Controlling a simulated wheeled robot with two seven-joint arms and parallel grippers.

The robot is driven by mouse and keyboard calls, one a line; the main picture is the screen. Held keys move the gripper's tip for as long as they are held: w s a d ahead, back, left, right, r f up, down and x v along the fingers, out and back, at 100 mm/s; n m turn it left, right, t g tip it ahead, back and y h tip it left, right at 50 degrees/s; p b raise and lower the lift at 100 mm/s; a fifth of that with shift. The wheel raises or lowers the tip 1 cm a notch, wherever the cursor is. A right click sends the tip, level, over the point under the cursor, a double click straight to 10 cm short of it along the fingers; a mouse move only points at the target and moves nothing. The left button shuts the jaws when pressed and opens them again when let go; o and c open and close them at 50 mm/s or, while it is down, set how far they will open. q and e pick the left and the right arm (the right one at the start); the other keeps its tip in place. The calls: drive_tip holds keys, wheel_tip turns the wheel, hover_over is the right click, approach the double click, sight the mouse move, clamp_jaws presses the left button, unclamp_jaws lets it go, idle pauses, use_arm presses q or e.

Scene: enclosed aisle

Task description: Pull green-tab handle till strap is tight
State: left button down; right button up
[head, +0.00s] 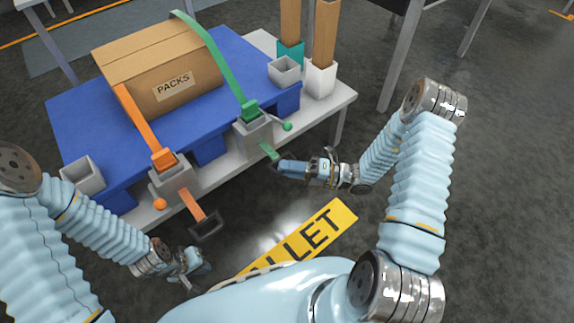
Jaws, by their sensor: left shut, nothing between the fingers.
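A green strap (222,66) runs over a brown carton (160,72) marked PACKS to a grey buckle (255,132). A short green tab (267,151) comes out of the buckle's front and slopes down. My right gripper (281,166) is at the lower end of this tab. Its fingers cover the handle end, and I cannot tell whether they are closed on it. My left gripper (198,264) is shut and empty, low at the front left, below the orange strap's dark loop handle (206,229).
An orange strap (138,118) crosses the carton to a second grey buckle (175,180). The carton stands on a blue pallet (70,118) on a pale table (338,98). Grey bins and upright posts stand around it. A yellow floor sign (330,220) lies in front.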

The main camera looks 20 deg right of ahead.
drive_tip(key=shift+o, duration=1.3)
drive_tip(key=v, duration=1.3)
drive_tip(key=shift+s+d, duration=0.25)
drive_tip(key=shift+d, duration=0.1)
